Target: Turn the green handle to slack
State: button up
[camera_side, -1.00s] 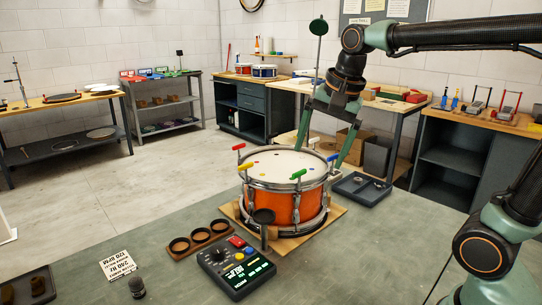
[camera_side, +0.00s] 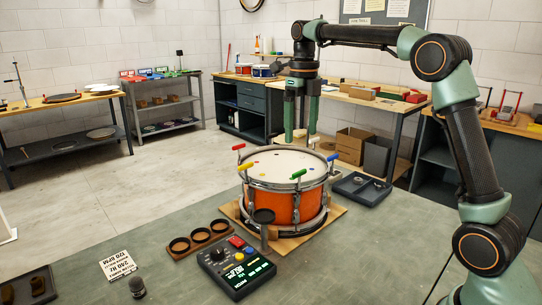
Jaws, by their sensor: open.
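The green handle (camera_side: 298,174) is a short T-shaped key on the front right rim of the orange drum (camera_side: 282,207). It lies nearly level, tilted slightly up to the right. My gripper (camera_side: 300,140) is open and empty, with both fingers pointing straight down. In the picture its fingertips are just above the far edge of the drumhead, above and apart from the green handle. How far back they are is hard to tell. A red handle (camera_side: 239,147), a yellow handle (camera_side: 246,166) and a blue handle (camera_side: 333,157) also stand around the rim.
The drum sits on a wooden board (camera_side: 332,222) on the green bench. A ring holder (camera_side: 200,240) is left, a dark tray (camera_side: 362,189) right.

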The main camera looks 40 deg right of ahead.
aim_at(300, 171)
notch_tip(300, 171, down, 12)
dwell(0.5)
jog(key=c, duration=1.4)
jog(key=shift+n, duration=0.3)
